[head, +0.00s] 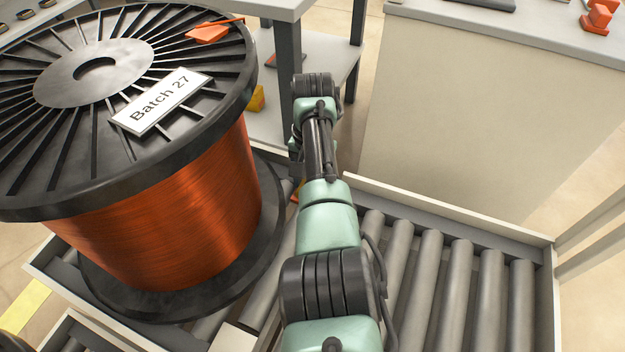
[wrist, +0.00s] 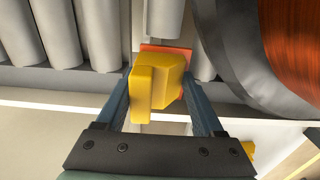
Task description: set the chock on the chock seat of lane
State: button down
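A yellow chock (wrist: 150,85) sits between the two fingers of my gripper (wrist: 157,80) in the wrist view. The fingers appear to press on its sides. Just beyond the chock is an orange patch (wrist: 186,60), which looks like the chock seat, by the roller conveyor and largely covered by the chock. A sliver of orange (head: 295,194) also shows beside my arm in the head view. I cannot tell whether the chock touches the seat. My gripper and the held chock are hidden behind my arm in the head view.
A large spool of copper wire (head: 165,205) labelled Batch 27 stands on the left of the conveyor, close to the seat; its flange (wrist: 225,50) is right of the chock. Rollers (head: 430,270) on the right are empty. Another yellow piece (head: 257,98) lies behind the spool.

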grip_release()
notch_tip(320, 180, up, 13)
jog(key=p, duration=0.7)
jog(key=shift+p, duration=0.4)
notch_tip(320, 180, up, 8)
jog(key=p, duration=0.9)
